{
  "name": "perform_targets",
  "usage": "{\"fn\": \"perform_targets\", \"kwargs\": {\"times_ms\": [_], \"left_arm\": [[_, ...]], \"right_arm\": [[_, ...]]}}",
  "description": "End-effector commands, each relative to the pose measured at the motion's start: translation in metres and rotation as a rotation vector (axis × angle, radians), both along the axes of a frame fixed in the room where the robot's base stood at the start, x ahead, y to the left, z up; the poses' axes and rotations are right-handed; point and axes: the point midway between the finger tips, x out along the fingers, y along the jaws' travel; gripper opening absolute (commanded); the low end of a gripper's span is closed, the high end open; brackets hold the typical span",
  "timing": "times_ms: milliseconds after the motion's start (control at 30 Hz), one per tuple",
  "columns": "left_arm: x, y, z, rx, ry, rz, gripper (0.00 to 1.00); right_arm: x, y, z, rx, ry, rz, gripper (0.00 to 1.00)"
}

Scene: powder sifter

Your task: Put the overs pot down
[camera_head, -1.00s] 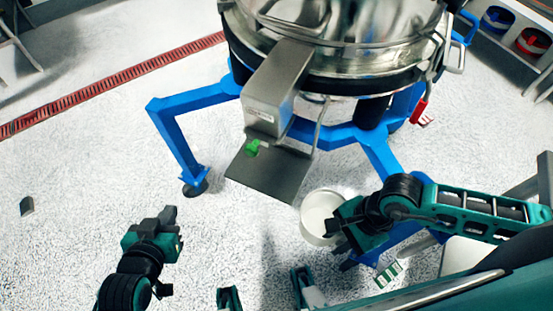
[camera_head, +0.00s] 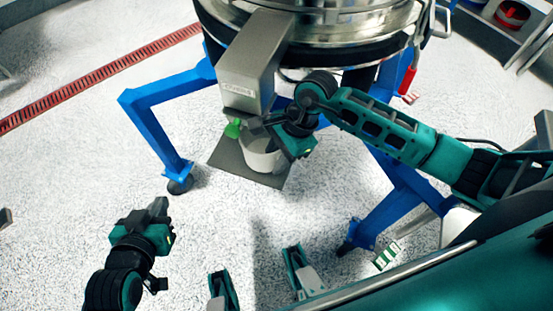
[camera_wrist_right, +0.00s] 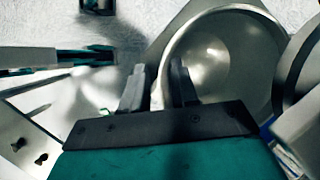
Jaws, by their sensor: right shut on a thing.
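My right gripper (camera_head: 275,130) is shut on the pot's near rim from the right. The wrist view shows the pot (camera_wrist_right: 225,55) open and empty-looking, with the fingers (camera_wrist_right: 160,88) at its wall. Whether the pot's base touches the plate I cannot tell. My left gripper (camera_head: 155,212) is empty above the floor at the lower left; its fingertips look close together and their gap is unclear.
The steel sifter (camera_head: 350,20) stands on blue legs (camera_head: 155,130). A red handle (camera_head: 407,80) is at the right.

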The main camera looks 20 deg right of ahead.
Motion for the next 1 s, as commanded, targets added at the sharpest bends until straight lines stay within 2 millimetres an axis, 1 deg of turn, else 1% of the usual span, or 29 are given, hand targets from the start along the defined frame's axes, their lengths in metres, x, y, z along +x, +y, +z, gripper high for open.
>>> {"fn": "perform_targets", "kwargs": {"times_ms": [100,400,433,600,700,900,1000], "left_arm": [[0.0019,-0.0006,-0.0011,-0.002,-0.007,-0.001,0.0],[0.0014,-0.0009,-0.0027,-0.003,-0.007,-0.001,0.0],[0.0011,-0.0009,-0.0025,-0.003,-0.006,-0.002,0.0],[-0.0015,-0.0008,-0.0048,-0.002,0.002,-0.002,0.0],[-0.0023,-0.0008,-0.0055,-0.002,0.004,-0.001,0.0],[-0.0026,-0.0007,-0.0056,-0.002,0.005,-0.001,0.0],[-0.0028,-0.0006,-0.0039,-0.002,0.006,-0.002,0.0]], "right_arm": [[0.0008,0.0012,-0.0065,0.001,0.003,-0.001,0.0],[0.0011,0.0002,-0.0077,-0.001,0.0,0.0,0.0],[0.0008,0.0001,-0.0075,-0.001,0.001,0.0,0.3],[0.0007,0.0001,-0.0072,-0.001,0.001,0.0,0.47],[0.0007,0.0,-0.0073,-0.001,0.001,0.0,0.55],[0.0006,0.0,-0.0071,-0.001,0.001,0.0,0.55],[0.0012,-0.001,-0.0033,-0.002,0.0,0.0,0.55]]}}
